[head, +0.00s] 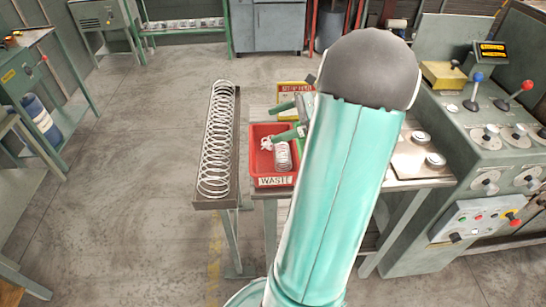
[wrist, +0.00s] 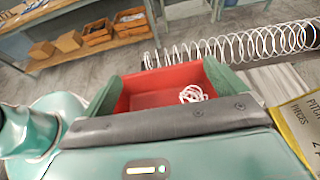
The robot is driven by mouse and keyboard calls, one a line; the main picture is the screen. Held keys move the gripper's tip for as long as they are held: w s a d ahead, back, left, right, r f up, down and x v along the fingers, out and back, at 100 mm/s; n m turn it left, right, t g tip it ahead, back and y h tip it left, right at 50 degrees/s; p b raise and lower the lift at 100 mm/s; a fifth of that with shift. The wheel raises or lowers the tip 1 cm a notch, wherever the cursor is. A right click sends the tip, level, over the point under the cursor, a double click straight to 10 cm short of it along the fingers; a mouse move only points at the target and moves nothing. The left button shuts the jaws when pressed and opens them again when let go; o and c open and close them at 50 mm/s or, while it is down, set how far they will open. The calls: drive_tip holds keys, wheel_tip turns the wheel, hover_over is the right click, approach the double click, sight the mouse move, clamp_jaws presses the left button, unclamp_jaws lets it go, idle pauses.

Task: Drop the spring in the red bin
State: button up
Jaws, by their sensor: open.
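The red bin (head: 273,181), labelled WASTE, stands on a table beside the long spring's stand. A short coil spring (head: 283,155) shows inside the bin's outline at its right side, upright or leaning; I cannot tell which. A tangled white wire piece (head: 266,143) is at the bin's left. My gripper (head: 276,122) is open above the bin's far part, with green fingers apart. In the wrist view, the red bin (wrist: 160,78) and the wire piece (wrist: 193,94) show between the fingers, with nothing held. The short spring does not show there.
A long spring (head: 218,140) lies on a narrow stand (head: 214,204) left of the bin. A yellow sign (wrist: 296,125) is right of my gripper in the wrist view. A control console (head: 480,140) with levers stands at the right.

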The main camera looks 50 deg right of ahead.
drive_tip(key=v, duration=1.1)
drive_tip(key=shift+s+d+r, duration=0.2)
drive_tip(key=shift+s, duration=0.15)
